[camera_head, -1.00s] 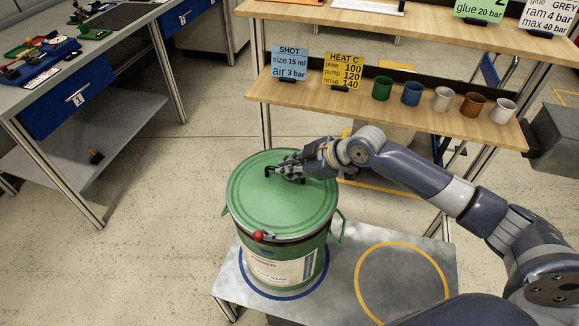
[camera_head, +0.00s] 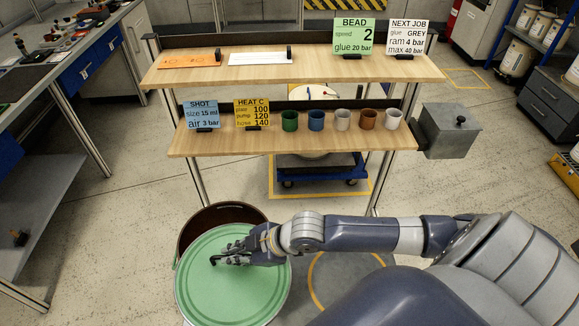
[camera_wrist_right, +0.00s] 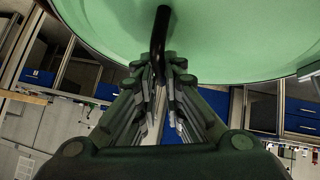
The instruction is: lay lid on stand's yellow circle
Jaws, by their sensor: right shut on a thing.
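The green round lid (camera_head: 236,290) is off the drum, held above and in front of its opening in the head view. My right gripper (camera_head: 232,257) is shut on the lid's dark handle, which also shows in the right wrist view (camera_wrist_right: 161,45) between the fingers, under the green lid (camera_wrist_right: 225,35). The open drum (camera_head: 204,217) shows its dark brown inside behind the lid; most of its body is hidden. The stand's yellow circle (camera_head: 312,287) shows partly to the right of the lid, mostly behind my right arm. My left gripper is not in view.
A two-level wooden shelf (camera_head: 290,68) with sign cards and several cups (camera_head: 342,120) stands behind the drum. A grey box (camera_head: 448,130) is at its right end. A grey workbench (camera_head: 45,110) is at the left. Floor between is clear.

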